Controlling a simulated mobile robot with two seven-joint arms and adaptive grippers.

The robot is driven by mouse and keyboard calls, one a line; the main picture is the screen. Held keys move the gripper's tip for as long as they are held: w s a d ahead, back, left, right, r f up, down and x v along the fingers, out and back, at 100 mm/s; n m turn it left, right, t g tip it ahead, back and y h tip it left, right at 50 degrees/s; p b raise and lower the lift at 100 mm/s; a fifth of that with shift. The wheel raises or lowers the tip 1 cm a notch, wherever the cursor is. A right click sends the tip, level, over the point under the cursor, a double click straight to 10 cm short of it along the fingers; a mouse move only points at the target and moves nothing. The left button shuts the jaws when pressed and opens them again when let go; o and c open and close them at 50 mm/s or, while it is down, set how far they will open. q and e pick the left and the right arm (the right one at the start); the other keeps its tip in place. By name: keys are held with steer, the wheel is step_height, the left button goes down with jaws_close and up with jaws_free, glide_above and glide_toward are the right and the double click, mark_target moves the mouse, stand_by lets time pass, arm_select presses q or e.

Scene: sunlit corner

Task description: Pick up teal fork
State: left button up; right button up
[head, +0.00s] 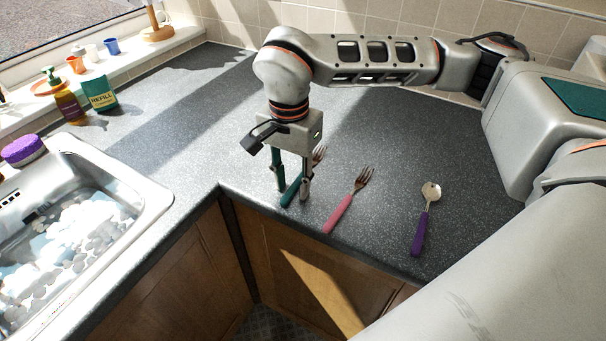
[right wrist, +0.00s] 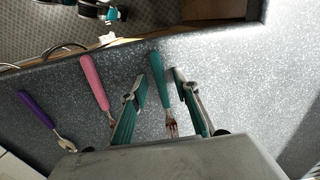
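The teal fork (head: 290,194) lies on the grey speckled counter, its handle toward the front edge and its metal tines (head: 320,152) pointing back. My right gripper (head: 291,194) points down over it, with a finger on each side of the handle. In the right wrist view the teal fork (right wrist: 157,76) lies between the two spread fingertips (right wrist: 156,84), with a visible gap to each. The right gripper is open and holds nothing. In the head view it partly hides the middle of the fork. My left gripper is not in view.
A pink fork (head: 341,211) lies just right of the teal one, and a purple spoon (head: 421,228) farther right. A sink (head: 150,200) with suds is at the left. Bottles and cups stand by the window. The counter (head: 215,130) behind the gripper is clear.

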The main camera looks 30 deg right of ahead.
jaws_close()
step_height(320, 180, up, 20)
steer(key=p, duration=0.1)
steer(key=shift+p, duration=0.35)
